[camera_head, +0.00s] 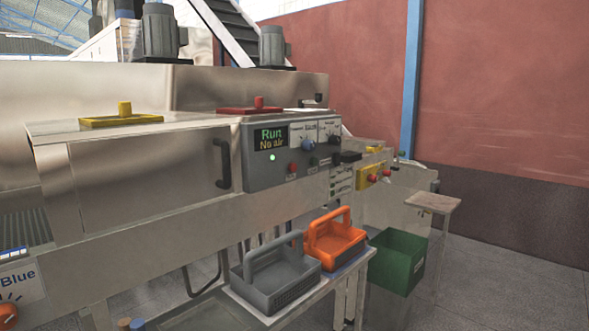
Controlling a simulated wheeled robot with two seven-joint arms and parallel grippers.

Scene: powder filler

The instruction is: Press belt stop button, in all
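A grey control panel (290,154) on the machine's front has a display (270,138) reading "Run" and "No air", with a lit green lamp (272,157) below it. A red button (293,169) and a blue knob (307,145) are on the panel. Farther right, a yellow box (363,180) carries red buttons (373,178). The labels are too small to read, so I cannot tell which button is the belt stop. Neither of my grippers is in view.
A grey basket (275,296) and an orange basket (336,262) stand on a low table. A green bin (398,263) is right of them. A small side shelf (433,202) stands farther right. Floor (500,290) is clear at the lower right.

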